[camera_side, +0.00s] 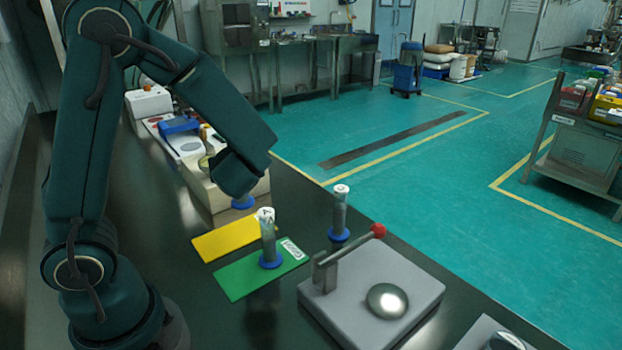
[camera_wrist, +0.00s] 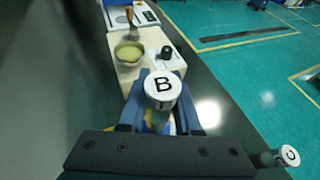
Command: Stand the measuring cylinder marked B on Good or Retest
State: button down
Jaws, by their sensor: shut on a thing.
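My gripper (camera_wrist: 160,112) is shut on the measuring cylinder marked B (camera_wrist: 163,88), whose white top faces the wrist camera. In the side view its blue foot (camera_side: 242,202) shows below my gripper, beyond the yellow mat (camera_side: 222,241); the rest is hidden by my wrist. I cannot tell whether the foot touches the table. A second cylinder (camera_side: 268,240), its top marked perhaps A, stands upright on the green mat (camera_side: 240,279). A white label (camera_side: 293,249) lies at the green mat's right end, too small to read. The yellow mat looks empty.
The cylinder marked C (camera_wrist: 288,156) stands right of the mats, also in the side view (camera_side: 339,215). A grey device (camera_side: 345,314) with a red-knobbed lever stands at front right. A bowl (camera_wrist: 128,53) and a dark knob (camera_wrist: 167,53) sit on a pale block beyond my gripper.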

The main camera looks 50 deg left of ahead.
jog(key=s+a+n+g, duration=0.2)
jog(key=s, duration=0.1)
send_over(228, 228)
jog(key=shift+y, duration=0.4)
jog(key=shift+f, duration=4.05)
jog(key=c, duration=0.6)
grip_release()
jog(key=shift+f, duration=0.1)
